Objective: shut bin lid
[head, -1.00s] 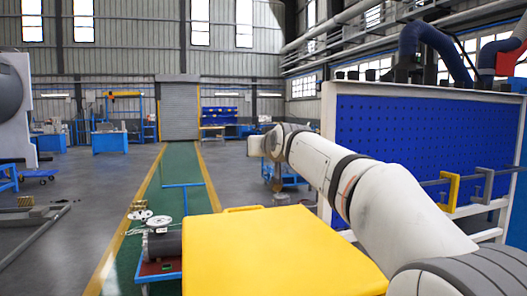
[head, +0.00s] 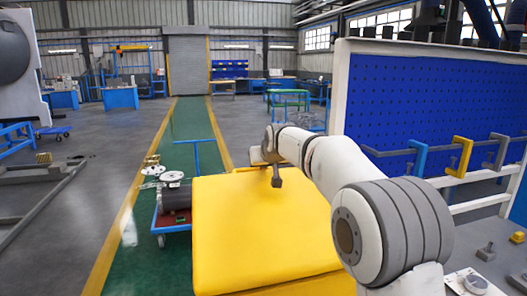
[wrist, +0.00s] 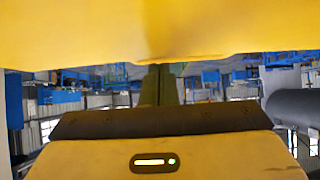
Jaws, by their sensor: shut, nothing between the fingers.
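The yellow bin lid (head: 260,225) fills the lower middle of the head view as a broad, smooth panel. Whether it lies fully flat on the bin cannot be told, as the bin body below is mostly hidden. My gripper (head: 277,181) is shut and empty, pointing down at the lid's far edge, slightly right of its middle. In the wrist view the yellow lid (wrist: 90,35) spans the top, and the shut fingers (wrist: 161,75) reach up to its edge. Contact between the fingertips and the lid cannot be told.
A blue-edged red cart (head: 172,220) carrying a dark cylinder stands left of the bin. A blue pegboard (head: 430,110) with hooks and a bench is close on the right. The green floor lane (head: 190,120) beyond is mostly clear.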

